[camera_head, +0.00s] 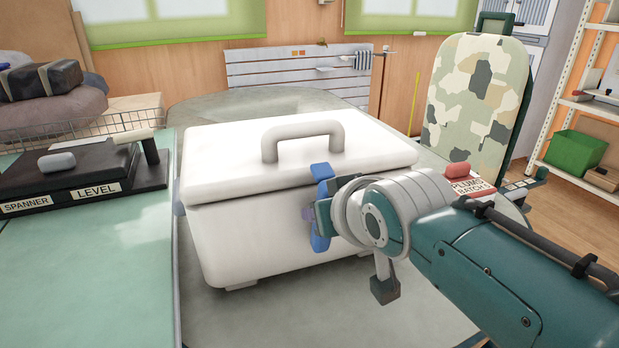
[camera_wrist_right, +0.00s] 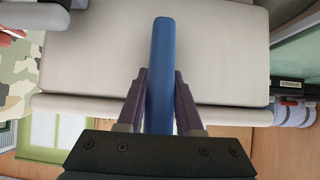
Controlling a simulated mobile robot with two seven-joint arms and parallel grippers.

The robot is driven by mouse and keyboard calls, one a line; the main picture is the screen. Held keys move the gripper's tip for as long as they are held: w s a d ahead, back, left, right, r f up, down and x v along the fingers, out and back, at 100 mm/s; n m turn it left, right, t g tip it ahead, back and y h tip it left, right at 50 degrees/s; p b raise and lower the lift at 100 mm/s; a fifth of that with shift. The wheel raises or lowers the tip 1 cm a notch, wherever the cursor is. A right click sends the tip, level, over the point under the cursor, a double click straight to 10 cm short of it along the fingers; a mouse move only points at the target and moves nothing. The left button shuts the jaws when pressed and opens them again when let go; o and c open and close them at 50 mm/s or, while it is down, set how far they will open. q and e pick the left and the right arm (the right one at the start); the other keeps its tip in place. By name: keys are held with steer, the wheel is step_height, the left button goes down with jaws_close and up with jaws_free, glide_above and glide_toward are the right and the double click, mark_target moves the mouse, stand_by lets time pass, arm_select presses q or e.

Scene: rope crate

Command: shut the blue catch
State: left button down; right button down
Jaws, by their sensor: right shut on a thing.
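The white crate (camera_head: 255,245) stands on a grey rounded surface, its lid (camera_head: 225,165) lying over the top with a grey handle (camera_head: 303,135). The blue catch (camera_head: 321,172) is a bar at the front right of the crate, running across the lid's edge. My right gripper (camera_head: 312,215) comes in from the right and is shut on the catch. In the right wrist view the blue bar (camera_wrist_right: 161,50) lies between the two dark fingers of the gripper (camera_wrist_right: 161,85). Whether the catch is latched cannot be told. My left gripper is not in view.
A green-topped bench (camera_head: 90,260) is close on the left, with a black labelled tool holder (camera_head: 95,175) and a wire basket (camera_head: 90,130). A camouflage-patterned board (camera_head: 475,100) stands behind my right arm. A red labelled box (camera_head: 468,182) is beside the arm.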

steer(key=c, duration=0.6)
jaws_free()
steer(key=shift+o, duration=0.2)
steer(key=shift+s+r, duration=0.15)
steer(key=shift+r, duration=0.05)
steer(key=p+v, duration=0.5)
steer(key=v, duration=0.4)
steer(key=shift+s, duration=0.25)
steer(key=shift+d, duration=0.1)
